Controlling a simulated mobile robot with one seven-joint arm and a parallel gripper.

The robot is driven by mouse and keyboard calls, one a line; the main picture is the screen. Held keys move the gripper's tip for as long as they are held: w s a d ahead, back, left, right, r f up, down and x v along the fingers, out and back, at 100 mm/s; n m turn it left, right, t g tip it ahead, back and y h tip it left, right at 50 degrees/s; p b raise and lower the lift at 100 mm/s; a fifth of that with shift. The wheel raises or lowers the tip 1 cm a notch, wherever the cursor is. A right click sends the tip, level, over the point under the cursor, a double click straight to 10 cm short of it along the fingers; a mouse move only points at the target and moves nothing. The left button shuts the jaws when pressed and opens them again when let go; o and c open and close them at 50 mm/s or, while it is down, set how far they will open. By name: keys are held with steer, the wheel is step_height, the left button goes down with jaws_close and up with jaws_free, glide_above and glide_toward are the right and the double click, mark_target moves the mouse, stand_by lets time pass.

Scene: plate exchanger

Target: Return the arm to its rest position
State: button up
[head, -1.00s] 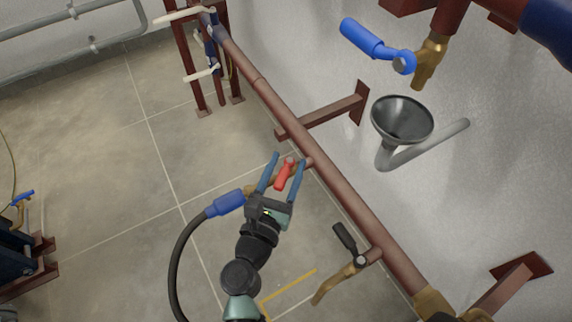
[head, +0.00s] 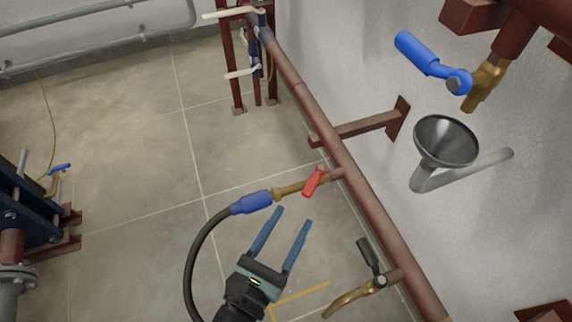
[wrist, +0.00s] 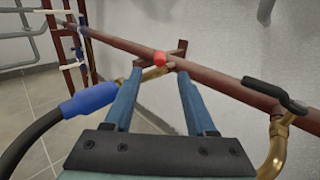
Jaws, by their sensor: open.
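My gripper (head: 294,214) is open and empty in the head view, its two blue fingers pointing up the picture. It is apart from the red-handled valve (head: 314,181), which lies just beyond the fingertips. A hose with a blue sleeve (head: 251,202) joins that valve's brass fitting on a red-brown pipe (head: 352,174). In the wrist view the open fingers frame the red handle (wrist: 159,59) with nothing between them.
A black-handled brass tap (head: 370,262) stands close right of my gripper. A funnel (head: 446,141) and blue-handled valve (head: 430,62) are on the wall side. A plate unit (head: 32,213) stands at the left.

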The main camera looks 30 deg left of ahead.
steer(key=shift+s, duration=0.5)
